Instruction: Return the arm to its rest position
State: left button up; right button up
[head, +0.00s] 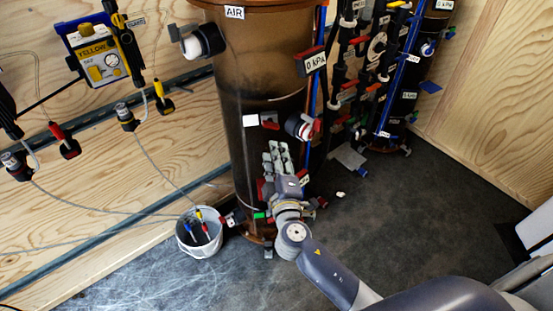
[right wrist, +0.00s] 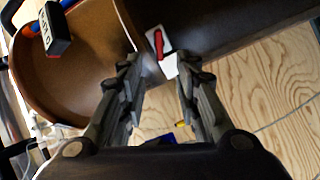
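My right arm reaches in from the lower right in the head view. Its gripper (head: 278,155) points up in front of the brown cylindrical tank (head: 235,130) labelled AIR. In the right wrist view the gripper (right wrist: 156,75) has its fingers apart with nothing held between them. Beyond the fingertips a small red handle on a white fitting (right wrist: 160,42) shows against the tank wall (right wrist: 200,30). I cannot tell whether the gripper touches the tank. My left gripper is in neither view.
A white bucket (head: 186,240) with colored tools stands left of the tank. Valves and gauges (head: 303,127) stick out from the tank. A pipe rack (head: 375,70) stands behind, right. A yellow-and-blue device (head: 100,60) hangs on the plywood wall. Dark floor (head: 420,210) is clear at right.

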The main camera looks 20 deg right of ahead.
jog(key=shift+s+a, duration=0.1)
jog(key=shift+s, duration=0.45)
jog(key=s+d+f+g+y, duration=0.1)
jog(key=s+f+g, duration=0.15)
jog(key=f, duration=0.85)
jog(key=s+d+f+g, duration=0.1)
jog(key=s+f+g, duration=0.15)
jog(key=f, duration=0.75)
jog(key=s+d+f+m+g+y, duration=0.1)
jog(key=s+f+g, duration=0.1)
jog(key=s+f, duration=0.45)
jog(key=s+f+m+g, duration=0.2)
jog(key=s+f+g, duration=0.15)
jog(key=f, duration=0.55)
jog(key=s+d+f+m+g, duration=0.1)
jog(key=s+f, duration=0.4)
jog(key=s, duration=0.6)
jog(key=s+d+f+m+g+p, duration=0.1)
jog(key=s+f+m+g, duration=0.2)
jog(key=s, duration=0.7)
jog(key=s+d+f+m+g+y, duration=0.1)
jog(key=s+f+m+g, duration=0.1)
jog(key=s+f, duration=0.5)
jog(key=s, duration=0.4)
jog(key=shift+s+f, duration=0.35)
jog(key=shift+f, duration=0.05)
